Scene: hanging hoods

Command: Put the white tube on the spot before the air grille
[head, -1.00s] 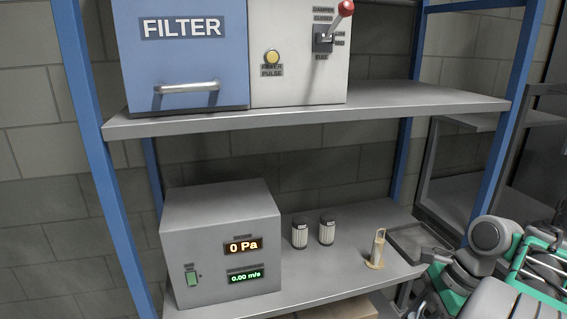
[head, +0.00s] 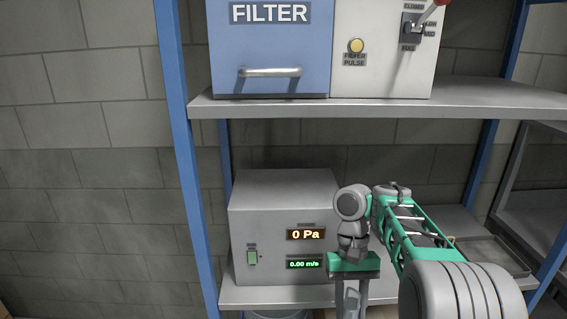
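I cannot make out the white tube or the air grille in the head view now; my arm covers much of the lower shelf. My gripper (head: 351,301) hangs down in front of the lower shelf's front edge, right of the grey meter box (head: 275,225). Its fingertips run to the bottom edge of the picture, so I cannot tell whether it is open or holds anything. Only a small tan bit shows behind my arm on the right.
The lower shelf (head: 275,297) carries the meter box, which reads 0 Pa and 0.00 m/s. The upper shelf (head: 340,105) holds a blue filter box (head: 270,45) and a white panel (head: 385,70) with a red-knobbed lever. Blue posts (head: 180,140) frame the rack. A grey tray (head: 500,255) lies at right.

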